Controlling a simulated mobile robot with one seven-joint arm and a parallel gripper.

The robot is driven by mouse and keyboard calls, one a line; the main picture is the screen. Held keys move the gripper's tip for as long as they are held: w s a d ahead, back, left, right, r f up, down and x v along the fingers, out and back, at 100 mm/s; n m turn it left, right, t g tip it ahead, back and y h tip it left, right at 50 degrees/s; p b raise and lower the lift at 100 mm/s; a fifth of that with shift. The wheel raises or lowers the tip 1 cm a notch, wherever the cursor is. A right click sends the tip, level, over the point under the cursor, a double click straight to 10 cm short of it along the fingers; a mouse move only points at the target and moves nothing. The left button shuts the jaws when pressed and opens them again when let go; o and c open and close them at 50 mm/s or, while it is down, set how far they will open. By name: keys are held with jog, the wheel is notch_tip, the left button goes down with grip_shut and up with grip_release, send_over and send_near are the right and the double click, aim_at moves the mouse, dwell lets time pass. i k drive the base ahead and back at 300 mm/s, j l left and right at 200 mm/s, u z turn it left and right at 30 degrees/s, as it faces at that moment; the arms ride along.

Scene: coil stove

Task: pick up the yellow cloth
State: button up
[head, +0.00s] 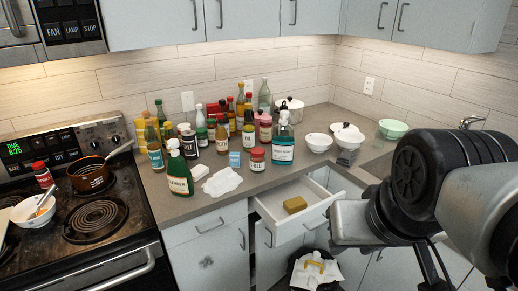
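A small yellow-brown block-like piece (295,205), perhaps the folded yellow cloth or a sponge, lies in the open white drawer (268,209). It is the closest match to a yellow cloth in view. My arm fills the right side of the head view, and one of its links reaches left close to the drawer's right side. My gripper's fingers cannot be made out, so whether anything is held is not shown.
A crumpled white cloth or paper (222,182) lies on the counter (207,211) before several bottles and jars. A black bin (297,284) holding white paper and a yellow scrap stands below the drawer. The stove (120,198) is left.

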aim_at(296, 205)
jog(key=i+j, duration=0.1)
jog(key=i, duration=0.5)
jog(key=i+z, duration=0.1)
jog(key=i, duration=0.55)
jog(key=j, duration=0.1)
